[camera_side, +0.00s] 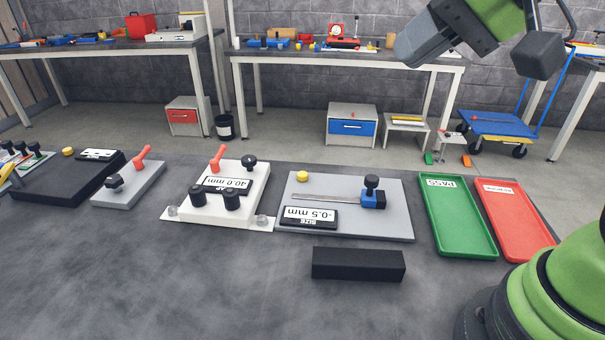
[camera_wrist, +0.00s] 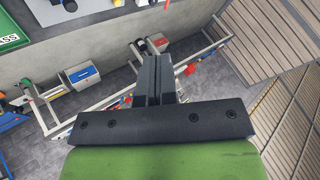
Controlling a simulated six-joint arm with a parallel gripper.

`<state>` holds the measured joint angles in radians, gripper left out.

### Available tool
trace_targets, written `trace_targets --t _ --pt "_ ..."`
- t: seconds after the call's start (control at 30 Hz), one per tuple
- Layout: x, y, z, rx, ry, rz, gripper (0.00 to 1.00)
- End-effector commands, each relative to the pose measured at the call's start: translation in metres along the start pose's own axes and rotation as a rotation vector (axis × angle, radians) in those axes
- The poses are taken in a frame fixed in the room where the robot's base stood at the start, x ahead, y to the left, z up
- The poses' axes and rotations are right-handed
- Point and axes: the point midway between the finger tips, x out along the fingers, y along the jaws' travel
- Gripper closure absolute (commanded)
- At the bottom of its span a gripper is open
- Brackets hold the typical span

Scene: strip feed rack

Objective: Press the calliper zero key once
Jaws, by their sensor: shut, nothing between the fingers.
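A grey board (camera_side: 400,222) on the bench carries a round yellow button (camera_side: 302,176), a thin metal bar with a blue slider (camera_side: 370,200) and black knob, and a display (camera_side: 311,217) reading "-0.5 mm". I cannot tell from labels which button is the calliper zero key. My gripper (camera_side: 410,45) is high at the upper right, well above and apart from the bench. In the wrist view its fingers (camera_wrist: 155,78) are shut together and empty, with the floor beyond them.
A white fixture (camera_side: 258,196) with knobs and a red lever stands left of the grey board. A black bar (camera_side: 357,264) lies in front. A green PASS tray (camera_side: 457,250) and a red tray (camera_side: 515,250) lie to the right. The front left of the bench is clear.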

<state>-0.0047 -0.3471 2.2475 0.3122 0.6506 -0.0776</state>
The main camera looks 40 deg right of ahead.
Motion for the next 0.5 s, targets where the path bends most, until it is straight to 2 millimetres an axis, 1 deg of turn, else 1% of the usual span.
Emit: trace_targets --t 0.03,0.1,0.17,0.27,0.37,0.5 --pt "0.014 -0.004 -0.013 0.019 0.005 -0.008 1.0" --pt "0.032 -0.01 -0.032 0.045 0.026 -0.022 1.0" --pt "0.049 -0.013 -0.047 0.07 0.044 -0.029 1.0" --pt "0.08 -0.014 -0.07 0.111 0.078 -0.031 1.0" --pt "0.114 -0.01 -0.09 0.156 0.113 -0.02 1.0" --pt "0.164 0.004 -0.11 0.221 0.163 0.016 1.0"
